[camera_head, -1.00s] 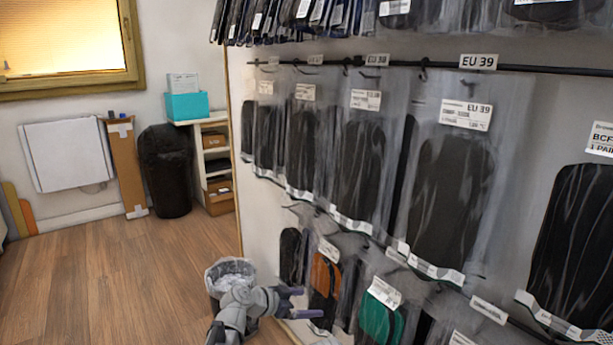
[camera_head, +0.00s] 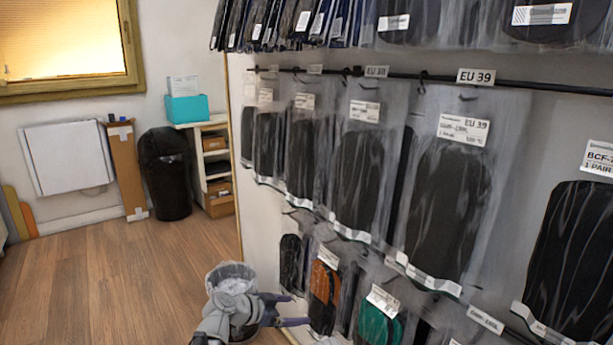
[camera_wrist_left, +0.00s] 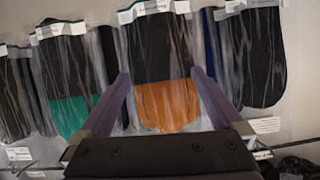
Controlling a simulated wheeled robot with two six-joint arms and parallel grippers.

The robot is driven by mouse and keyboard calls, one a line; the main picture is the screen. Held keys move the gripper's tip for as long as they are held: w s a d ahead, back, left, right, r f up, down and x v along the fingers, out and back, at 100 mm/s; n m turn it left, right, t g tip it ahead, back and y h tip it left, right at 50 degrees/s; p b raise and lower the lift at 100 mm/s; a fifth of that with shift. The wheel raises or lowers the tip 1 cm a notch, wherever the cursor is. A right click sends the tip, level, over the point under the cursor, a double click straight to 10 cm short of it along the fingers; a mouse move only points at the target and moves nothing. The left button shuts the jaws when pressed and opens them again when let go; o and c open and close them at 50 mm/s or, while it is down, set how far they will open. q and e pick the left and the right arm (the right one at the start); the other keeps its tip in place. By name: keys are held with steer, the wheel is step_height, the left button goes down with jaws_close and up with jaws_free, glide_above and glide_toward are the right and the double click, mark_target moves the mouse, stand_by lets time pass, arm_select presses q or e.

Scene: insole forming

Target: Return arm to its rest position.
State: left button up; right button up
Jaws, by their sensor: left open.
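My left gripper (camera_head: 290,310) is low in the head view, in front of the lower row of bagged insoles, and its jaws are apart and empty. In the left wrist view the two purple fingers (camera_wrist_left: 160,85) stand wide on either side of a bag with a black and orange insole (camera_wrist_left: 165,100). I cannot tell whether they touch the bag. The same orange insole shows in the head view (camera_head: 325,283), just beyond the fingertips. My right gripper is not in view.
A wall rack of bagged insoles fills the right side, with an EU 39 label (camera_head: 476,76) on its upper rail. A black bin (camera_head: 165,175) and a shelf (camera_head: 212,165) stand farther back. The wooden floor (camera_head: 110,280) is clear at left.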

arm_select(q)
steer(key=b+x, duration=0.2)
steer(key=x, duration=0.2)
steer(key=shift+w+d+f, duration=0.1)
steer(key=shift+w+f, duration=0.1)
steer(key=shift+f, duration=0.1)
steer(key=s+a+r+p, duration=0.2)
steer(key=s+a, duration=0.3)
steer(key=a, duration=0.2)
steer(key=shift+s+a, duration=0.35)
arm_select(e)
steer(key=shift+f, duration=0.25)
